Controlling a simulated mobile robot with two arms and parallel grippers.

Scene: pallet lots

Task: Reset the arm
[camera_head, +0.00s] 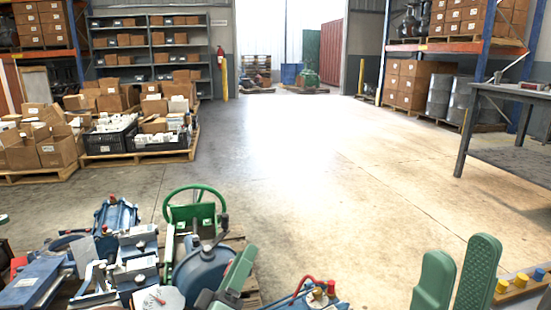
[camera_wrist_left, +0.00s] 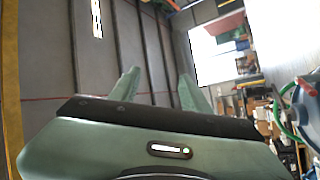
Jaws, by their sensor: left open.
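My left gripper (camera_head: 237,272) shows in the head view as a green finger at the bottom, just right of the machine parts. In the left wrist view the same gripper (camera_wrist_left: 157,88) has its two green fingers apart, with nothing between them. My right gripper (camera_head: 457,275) is at the bottom right of the head view. Its two green fingers point up with a gap between them, and no object shows in the gap.
A pile of blue and grey machine parts (camera_head: 122,255) with a green handwheel (camera_head: 193,197) fills the lower left. Pallets of cartons (camera_head: 57,150) stand behind it. A grey workbench (camera_head: 490,125) stands at right. The middle floor (camera_head: 290,160) is clear.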

